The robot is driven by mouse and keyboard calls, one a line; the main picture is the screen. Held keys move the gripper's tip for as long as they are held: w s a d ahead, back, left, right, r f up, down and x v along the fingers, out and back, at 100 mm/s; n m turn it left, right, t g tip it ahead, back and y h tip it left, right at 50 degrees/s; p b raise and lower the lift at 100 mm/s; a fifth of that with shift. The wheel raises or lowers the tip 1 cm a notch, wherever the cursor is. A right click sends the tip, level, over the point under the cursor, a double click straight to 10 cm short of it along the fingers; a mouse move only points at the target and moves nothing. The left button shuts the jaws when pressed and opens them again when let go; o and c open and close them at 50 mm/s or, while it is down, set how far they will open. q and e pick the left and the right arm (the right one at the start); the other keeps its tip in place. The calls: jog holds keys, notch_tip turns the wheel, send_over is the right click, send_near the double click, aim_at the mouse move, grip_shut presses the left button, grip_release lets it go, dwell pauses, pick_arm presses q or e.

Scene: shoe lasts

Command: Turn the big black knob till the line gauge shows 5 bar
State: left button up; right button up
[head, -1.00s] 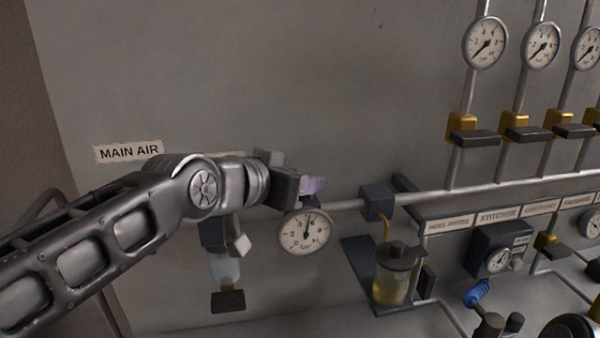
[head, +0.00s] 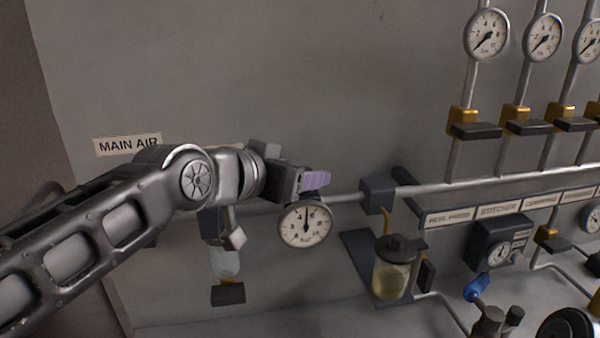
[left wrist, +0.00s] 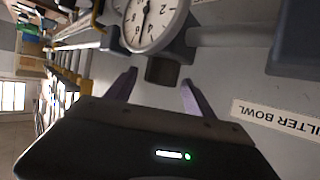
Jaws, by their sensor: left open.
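My left gripper (head: 316,181) is at the pipe just above the line gauge (head: 305,225). Its purple fingers are open; in the left wrist view, the gripper (left wrist: 156,90) has them spread with a gap between. A short dark cylinder (left wrist: 162,70) stands just beyond that gap, below the gauge (left wrist: 152,20) in that picture; I cannot tell if it is the big black knob. In the head view the gripper and wrist hide that spot. The gauge needle points about straight up, near mid-scale. My right gripper is not in view.
A filter bowl (head: 226,262) hangs left of the gauge. A lubricator jar (head: 394,275) stands to the right. Several gauges with yellow valves (head: 463,122) line the upper right. A blue-handled valve (head: 478,287) is low right. The wall above my gripper is bare.

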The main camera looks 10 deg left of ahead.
pick_arm(q)
jog(key=b+v, duration=0.1)
jog(key=v, duration=0.6)
